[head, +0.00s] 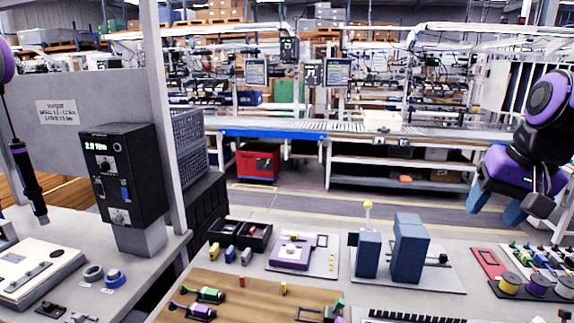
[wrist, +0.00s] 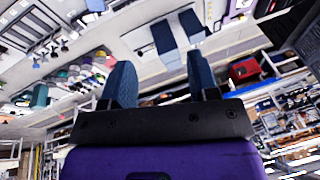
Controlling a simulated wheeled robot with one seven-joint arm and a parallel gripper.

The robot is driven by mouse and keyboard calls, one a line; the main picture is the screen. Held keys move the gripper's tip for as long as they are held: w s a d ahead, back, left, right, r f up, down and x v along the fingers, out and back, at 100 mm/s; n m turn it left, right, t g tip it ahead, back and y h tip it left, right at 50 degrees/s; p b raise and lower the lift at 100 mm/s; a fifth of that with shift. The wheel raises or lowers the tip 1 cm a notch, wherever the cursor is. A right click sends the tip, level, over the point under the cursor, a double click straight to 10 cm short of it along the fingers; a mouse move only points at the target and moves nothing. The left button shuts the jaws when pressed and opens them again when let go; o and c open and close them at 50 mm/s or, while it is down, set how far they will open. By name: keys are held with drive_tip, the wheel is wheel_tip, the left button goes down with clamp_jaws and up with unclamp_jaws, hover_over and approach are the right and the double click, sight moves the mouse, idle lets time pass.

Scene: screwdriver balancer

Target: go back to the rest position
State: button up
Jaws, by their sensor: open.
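My gripper (head: 497,204) is at the right of the head view, raised above the right part of the workbench, with its blue fingers pointing down and to the left. In the wrist view my gripper (wrist: 160,85) shows two blue fingers apart, with nothing between them. The screwdriver (head: 28,180) hangs upright at the far left, beside the black controller box (head: 125,175) with a lit display. My gripper is far from both and touches nothing that I can see.
Two blue blocks (head: 408,250) stand on a grey plate left of my gripper. Spools (head: 538,285) and small parts lie on the right. A black bin (head: 240,235) and a purple fixture (head: 291,254) are mid-bench. The post (head: 163,110) rises at the left. Open floor lies behind the bench.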

drive_tip(key=s+a+r+n+t+h, duration=0.1)
drive_tip(key=s+a+n, duration=0.3)
drive_tip(key=s, duration=0.5)
drive_tip(key=shift+a+r+t, duration=0.2)
drive_tip(key=shift+r+t, duration=0.3)
drive_tip(key=shift+r, duration=0.3)
drive_tip(key=o, duration=0.3)
drive_tip(key=shift+s+n, duration=0.3)
drive_tip(key=shift+s, duration=0.05)
drive_tip(key=shift+o, duration=0.2)
drive_tip(key=shift+w, duration=0.1)
